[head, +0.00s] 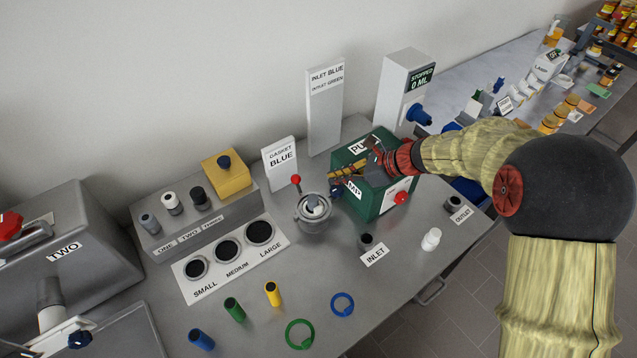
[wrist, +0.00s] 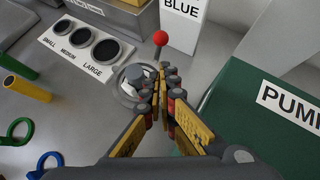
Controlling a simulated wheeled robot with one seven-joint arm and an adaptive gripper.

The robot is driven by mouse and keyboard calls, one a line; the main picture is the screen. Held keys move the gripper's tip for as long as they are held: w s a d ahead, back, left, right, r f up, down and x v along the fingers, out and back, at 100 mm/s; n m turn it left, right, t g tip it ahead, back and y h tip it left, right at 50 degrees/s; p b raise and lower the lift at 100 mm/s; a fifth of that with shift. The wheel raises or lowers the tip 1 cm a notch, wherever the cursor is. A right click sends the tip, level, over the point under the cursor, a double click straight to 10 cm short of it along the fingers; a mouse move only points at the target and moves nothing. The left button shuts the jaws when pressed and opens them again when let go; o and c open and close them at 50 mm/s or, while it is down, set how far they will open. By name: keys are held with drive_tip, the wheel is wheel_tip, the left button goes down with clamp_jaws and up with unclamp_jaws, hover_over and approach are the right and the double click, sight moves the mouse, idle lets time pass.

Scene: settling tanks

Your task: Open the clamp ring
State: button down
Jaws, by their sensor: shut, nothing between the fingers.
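A round metal housing (head: 313,222) stands on the steel bench, left of the green pump box. It also shows in the wrist view (wrist: 124,86), partly hidden by my fingers. The clamp ring seems to be the metal band around its upper part; I cannot tell it apart clearly. A lever with a red ball (head: 296,179) stands up at the housing's back; the ball also shows in the wrist view (wrist: 160,38). My gripper (head: 333,188) is shut and empty, its tips just right of the housing. In the wrist view the fingertips (wrist: 161,94) overlap the housing's right side; contact cannot be told.
The green pump box (head: 352,203) stands close on the right, below my arm. Behind are the gasket sign (head: 281,163) and a tall inlet sign (head: 325,110). A white size board (head: 216,282) lies left. Coloured tubes and a green ring (head: 289,338) lie in front.

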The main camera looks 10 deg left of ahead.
drive_tip(key=b+x, duration=0.2)
drive_tip(key=x, duration=0.7)
drive_tip(key=shift+a+f, duration=0.2)
drive_tip(key=shift+f, duration=0.1)
drive_tip(key=shift+a, duration=0.15)
drive_tip(key=shift+w+a+n+g, duration=0.2)
drive_tip(key=shift+n+g, duration=0.1)
drive_tip(key=shift+n, duration=0.1)
drive_tip(key=shift+s+p, duration=0.1)
drive_tip(key=shift+p, duration=0.2)
